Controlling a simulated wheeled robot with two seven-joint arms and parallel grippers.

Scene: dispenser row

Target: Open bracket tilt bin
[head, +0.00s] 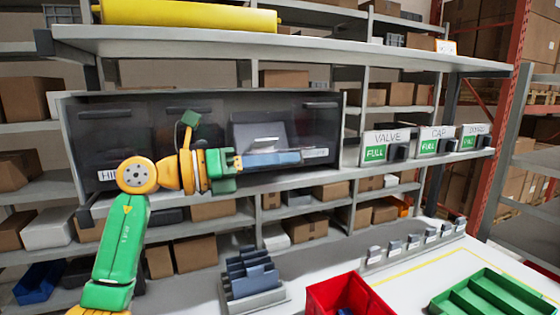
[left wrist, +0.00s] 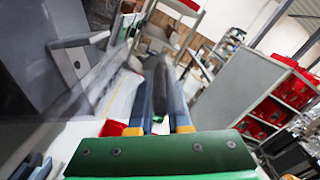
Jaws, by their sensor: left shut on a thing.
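A row of dark, see-through tilt bins (head: 105,145) hangs at the back left in the head view. A label starting "HI" shows at the left end; I cannot read a bracket label. My left gripper (head: 272,160) is in front of the row, right of its middle, fingers pointing right along the bin faces. Behind it is a grey panel with a light bar (head: 264,143). In the left wrist view a grey bin face with a light bar (left wrist: 82,41) is on the left. The left gripper is shut on a dark, blurred part (left wrist: 159,88). My right gripper is out of view.
VALVE (head: 387,138) and CAP (head: 436,133) dispensers stand right of the bins. On the table are a slotted grey-blue rack (head: 256,300), a red bin (head: 322,294) and a green divided tray (head: 490,300). A shelf (head: 200,44) overhangs the row.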

